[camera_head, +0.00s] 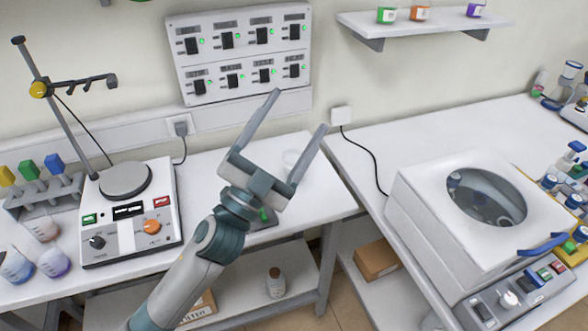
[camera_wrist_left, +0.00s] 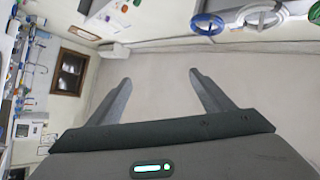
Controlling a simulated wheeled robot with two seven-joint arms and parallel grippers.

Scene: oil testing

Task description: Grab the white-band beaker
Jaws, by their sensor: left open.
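My left gripper (camera_head: 299,111) is open and raised in front of the bench, with its two fingers pointing up and to the right. It also shows open in the left wrist view (camera_wrist_left: 160,75), with nothing between its fingers. Several small glass vessels with tinted contents stand at the far left, including a purple one (camera_head: 54,262) and a reddish one (camera_head: 42,228). My right gripper is not in view.
A hotplate stirrer (camera_head: 130,235) with a metal stand (camera_head: 60,105) is left of the gripper. A white centrifuge-like machine (camera_head: 420,205) stands on the right bench. A switch panel (camera_head: 240,55) hangs on the wall. A gap separates the benches.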

